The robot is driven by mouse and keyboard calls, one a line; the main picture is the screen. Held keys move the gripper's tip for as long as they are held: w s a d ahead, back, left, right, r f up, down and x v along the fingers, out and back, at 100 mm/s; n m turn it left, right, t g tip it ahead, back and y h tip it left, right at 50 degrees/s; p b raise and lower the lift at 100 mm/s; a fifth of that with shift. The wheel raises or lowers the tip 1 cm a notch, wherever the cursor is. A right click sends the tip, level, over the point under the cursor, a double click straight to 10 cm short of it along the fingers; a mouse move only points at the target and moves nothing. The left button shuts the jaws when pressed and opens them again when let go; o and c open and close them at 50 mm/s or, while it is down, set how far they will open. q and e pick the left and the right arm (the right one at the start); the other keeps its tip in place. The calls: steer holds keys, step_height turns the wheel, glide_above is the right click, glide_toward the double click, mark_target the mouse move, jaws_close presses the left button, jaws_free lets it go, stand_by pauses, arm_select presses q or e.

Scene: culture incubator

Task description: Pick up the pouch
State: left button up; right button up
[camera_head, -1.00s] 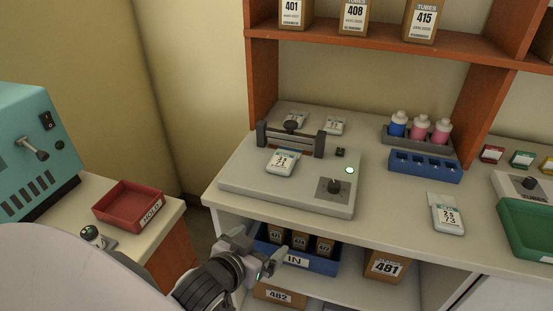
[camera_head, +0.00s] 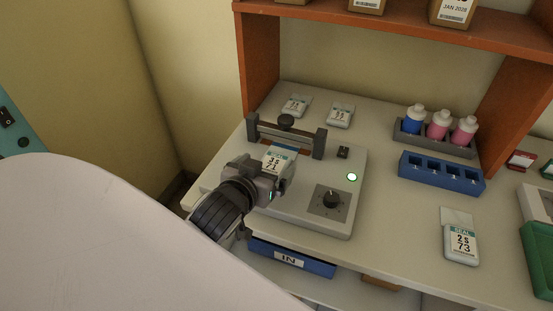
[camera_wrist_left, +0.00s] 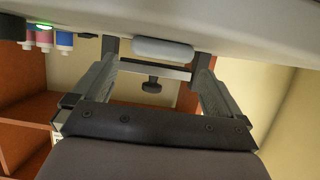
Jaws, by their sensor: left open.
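A pouch with a white label (camera_head: 277,158) lies on the grey sealing machine (camera_head: 330,227) in front of its clamp bar (camera_head: 290,137). My left gripper (camera_head: 280,182) is at this pouch and hides its lower part. In the left wrist view the gripper (camera_wrist_left: 157,60) is open. Its two fingers stand apart on either side of a pale rounded edge (camera_wrist_left: 163,50), which looks like the pouch. Contact cannot be told. Two more pouches (camera_head: 297,105) (camera_head: 340,115) lie behind the machine, and another (camera_head: 460,240) lies to the right. My right gripper is not in view.
A grey rack with several bottles (camera_head: 437,127) and a blue rack (camera_head: 441,173) stand right of the machine. A green tray (camera_head: 540,262) is at the right edge. A blue IN bin (camera_head: 290,259) sits below the worktop. Worktop between the machine and the right pouch is clear.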

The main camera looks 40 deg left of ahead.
mark_target(279, 154)
arm_select(q)
steer(key=shift+r+p+x, duration=0.15)
steer(key=shift+p+x, duration=0.05)
steer(key=shift+x, duration=1.25)
steer(key=shift+r+p+x, duration=0.2)
steer(key=shift+x, duration=1.25)
steer(key=shift+w, duration=0.1)
steer(key=c, duration=1.1)
steer(key=shift+r, duration=0.1)
steer(key=shift+c, duration=0.2)
